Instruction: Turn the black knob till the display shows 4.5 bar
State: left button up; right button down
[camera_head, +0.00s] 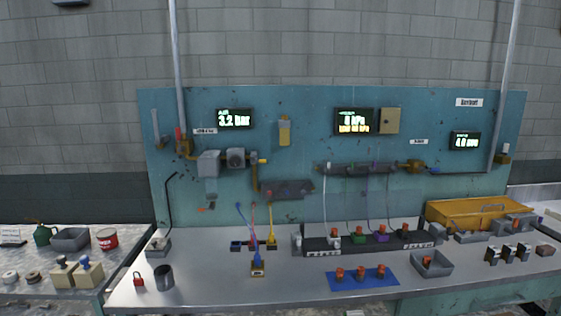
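The left display (235,119) on the blue-green panel reads 3.2 bar in bright digits. Below it, a grey air unit (209,164) is mounted on the panel, with a dark, round-faced part (236,158) at its right. I cannot tell at this size whether that part is the black knob, or make out any knob clearly. Neither of my grippers is in view, and nothing touches the unit.
Two more displays hang at the middle (353,121) and right (465,141). A bench (210,285) below carries a blue mat (338,285), a grey tray (446,268) and an orange case (470,212). Thin tubes hang before the panel. Bare bench lies at front left.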

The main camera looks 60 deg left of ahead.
aim_at(235, 160)
jog(key=u, duration=0.15)
jog(key=i, duration=1)
jog(key=u, duration=1.4)
jog(key=i, duration=0.9)
jog(key=u, duration=1)
